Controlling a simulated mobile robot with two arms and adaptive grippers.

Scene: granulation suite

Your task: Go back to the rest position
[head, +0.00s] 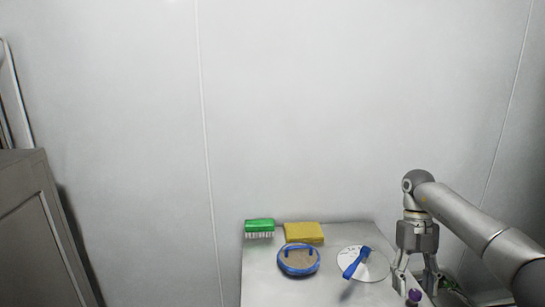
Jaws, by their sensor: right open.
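My right gripper (416,285) points down at the right edge of the metal table (262,285). Its two fingers are apart. A small purple-topped item (414,296) shows low between the fingers; I cannot tell whether they touch it. My left gripper is not in view.
On the table are a green brush (259,226), a yellow sponge (304,233), a round blue-rimmed sieve (298,260) and a white disc (377,265) with a blue-handled tool (356,263) on it. A grey cabinet (40,235) stands at left. A pale wall (300,110) rises behind.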

